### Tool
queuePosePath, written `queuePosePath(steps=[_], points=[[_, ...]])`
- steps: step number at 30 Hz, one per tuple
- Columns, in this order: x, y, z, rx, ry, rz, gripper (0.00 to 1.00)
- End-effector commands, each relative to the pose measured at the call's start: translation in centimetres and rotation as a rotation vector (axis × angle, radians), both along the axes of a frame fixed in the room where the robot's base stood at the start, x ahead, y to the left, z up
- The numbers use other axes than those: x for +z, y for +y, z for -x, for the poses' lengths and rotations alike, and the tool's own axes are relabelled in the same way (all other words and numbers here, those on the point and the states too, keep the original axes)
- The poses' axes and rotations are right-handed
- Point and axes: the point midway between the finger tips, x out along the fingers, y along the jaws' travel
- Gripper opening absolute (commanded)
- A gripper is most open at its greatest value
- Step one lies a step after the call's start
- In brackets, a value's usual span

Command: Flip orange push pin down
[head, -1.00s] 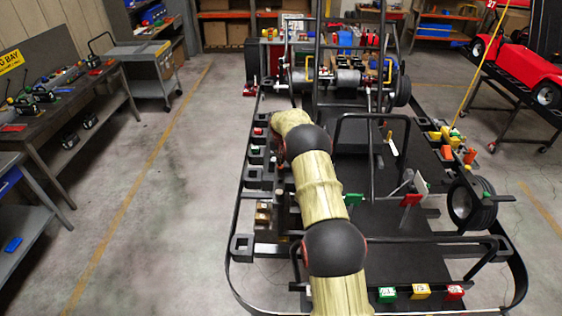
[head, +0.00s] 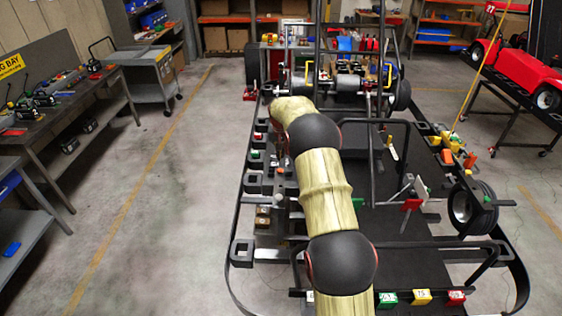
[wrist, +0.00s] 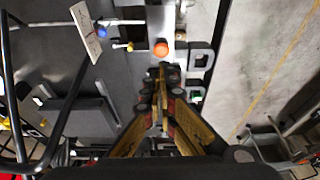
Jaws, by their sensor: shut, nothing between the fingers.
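The orange push pin (wrist: 161,49) shows in the wrist view as a round orange head, just beyond the tips of my gripper. My gripper (wrist: 162,72) is shut and empty, its two yellow-and-black fingers meeting at the tips. A small gap shows in the picture between the tips and the orange head; I cannot tell the depth between them. A blue push pin (wrist: 102,32) and a yellow one (wrist: 129,46) stick out to the left of the orange one. In the head view the gripper and the orange pin are hidden behind my arm.
The black kart frame (head: 262,128) surrounds the work area. A white plate (wrist: 87,34) stands left of the pins, and black square brackets (wrist: 200,58) line the right. A dark tube (wrist: 12,90) runs along the left. Open concrete floor (head: 170,200) lies left of the kart.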

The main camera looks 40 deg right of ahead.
Motion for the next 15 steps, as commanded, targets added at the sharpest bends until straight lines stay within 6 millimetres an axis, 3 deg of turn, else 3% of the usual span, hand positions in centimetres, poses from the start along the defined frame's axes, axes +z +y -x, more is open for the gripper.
queuePosePath(steps=[6,15], points=[[2.2,0.4,0.4,0.0,-0.003,0.001,0.0],[2.5,0.4,0.5,0.0,-0.003,0.001,0.0]])
